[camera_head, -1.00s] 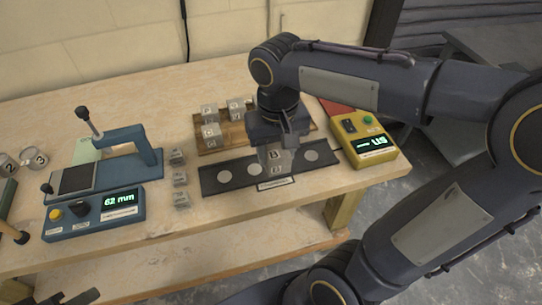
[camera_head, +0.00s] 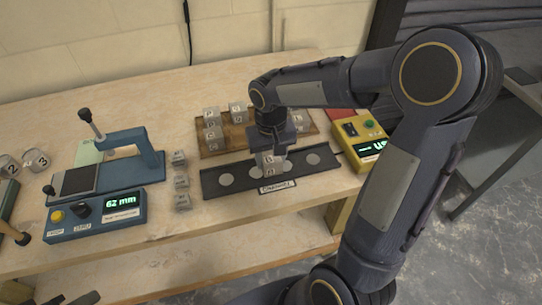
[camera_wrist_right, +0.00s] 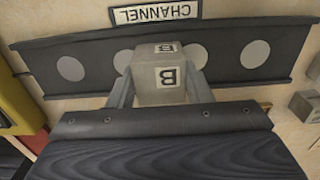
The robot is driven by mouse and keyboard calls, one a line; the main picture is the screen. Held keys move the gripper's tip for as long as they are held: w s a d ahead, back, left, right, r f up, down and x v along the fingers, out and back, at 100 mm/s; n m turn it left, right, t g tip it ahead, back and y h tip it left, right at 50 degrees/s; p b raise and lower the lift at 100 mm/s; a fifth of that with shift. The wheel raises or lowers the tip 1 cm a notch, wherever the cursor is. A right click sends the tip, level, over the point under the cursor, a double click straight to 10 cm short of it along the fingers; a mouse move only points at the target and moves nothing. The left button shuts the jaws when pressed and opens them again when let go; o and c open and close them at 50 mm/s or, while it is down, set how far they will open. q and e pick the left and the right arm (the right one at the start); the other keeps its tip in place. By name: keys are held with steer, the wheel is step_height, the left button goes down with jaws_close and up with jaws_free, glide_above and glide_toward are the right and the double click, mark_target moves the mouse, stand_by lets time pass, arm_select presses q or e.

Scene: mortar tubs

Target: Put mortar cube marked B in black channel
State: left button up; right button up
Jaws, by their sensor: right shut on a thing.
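The mortar cube marked B (camera_wrist_right: 162,76) is grey with B labels on its top and side. My right gripper (camera_head: 270,150) is shut on it, with one finger on each side in the right wrist view (camera_wrist_right: 160,92). The cube is over the black channel (camera_head: 235,181), near its middle. The channel is a long dark strip with pale round spots and a CHANNEL label; it also shows in the right wrist view (camera_wrist_right: 215,58). I cannot tell whether the cube touches the channel floor. My left gripper (camera_head: 75,299) shows only partly at the bottom left edge.
A wooden board (camera_head: 235,135) with several marked cubes lies behind the channel. Small grey blocks (camera_head: 181,182) stand left of it. A blue gauge reading 62 mm (camera_head: 110,206) is further left. A yellow device (camera_head: 359,138) stands to the right.

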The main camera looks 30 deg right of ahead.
mark_target(271, 157)
steer(key=shift+f, duration=0.2)
steer(key=o, duration=1.2)
steer(key=shift+c, duration=0.2)
steer(key=shift+r, duration=0.1)
steer(key=shift+r, duration=0.2)
step_height(271, 157, up, 11)
steer(key=p, duration=0.1)
steer(key=s+a+f+t+y, duration=0.1)
steer(key=s+a+t+y, duration=0.1)
steer(key=s, duration=0.6)
steer(key=s+a+f+n+t+y, duration=0.1)
steer(key=s+a+t, duration=0.1)
steer(key=s, duration=0.7)
steer(key=shift+f+t+y, duration=0.4)
steer(key=shift+t, duration=0.4)
